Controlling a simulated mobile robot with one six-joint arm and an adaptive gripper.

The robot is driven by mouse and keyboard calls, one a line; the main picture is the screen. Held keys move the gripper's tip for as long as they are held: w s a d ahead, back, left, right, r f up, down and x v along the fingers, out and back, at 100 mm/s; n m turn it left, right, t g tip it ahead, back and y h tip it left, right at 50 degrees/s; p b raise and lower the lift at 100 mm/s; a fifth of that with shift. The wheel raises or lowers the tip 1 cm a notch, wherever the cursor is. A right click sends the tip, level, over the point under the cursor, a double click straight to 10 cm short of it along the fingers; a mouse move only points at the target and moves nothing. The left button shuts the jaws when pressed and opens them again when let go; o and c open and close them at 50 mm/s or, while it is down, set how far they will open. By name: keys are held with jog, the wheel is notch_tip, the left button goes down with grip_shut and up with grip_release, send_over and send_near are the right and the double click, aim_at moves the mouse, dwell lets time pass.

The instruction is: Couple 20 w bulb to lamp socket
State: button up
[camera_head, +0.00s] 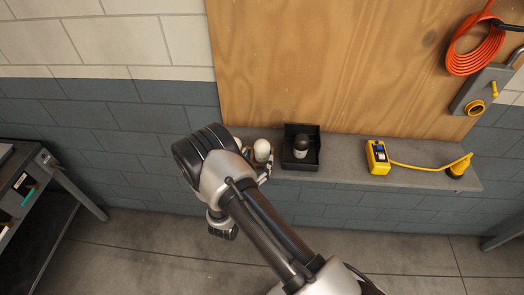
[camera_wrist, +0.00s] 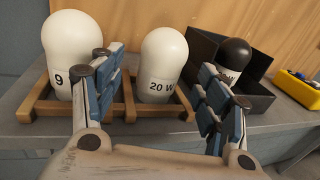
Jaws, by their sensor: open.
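The 20 W bulb (camera_wrist: 163,68) is white with a rounded top and stands upright in a wooden rack (camera_wrist: 60,112) on the shelf. The white bulb in the head view (camera_head: 262,150) lies at my gripper. My gripper (camera_wrist: 158,90) is open, with one finger on each side of the 20 W bulb and nearer the camera. I cannot tell whether the fingers touch it. A grey wall fixture with a yellow ring (camera_head: 474,108), apparently the lamp socket, is at the upper right in the head view.
A larger white bulb marked 9 (camera_wrist: 75,50) stands left in the rack. A dark-topped bulb (camera_wrist: 233,57) stands in a black box (camera_wrist: 258,98) to the right. A yellow device (camera_head: 377,157) with a cable sits farther right. An orange coiled cord (camera_head: 473,63) hangs near the fixture.

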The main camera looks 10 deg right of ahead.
aim_at(259, 155)
jog(key=x, duration=0.5)
jog(key=shift+s+d+f, duration=0.1)
jog(key=shift+s, duration=0.05)
jog(key=shift+c, duration=0.5)
jog(key=c, duration=1.1)
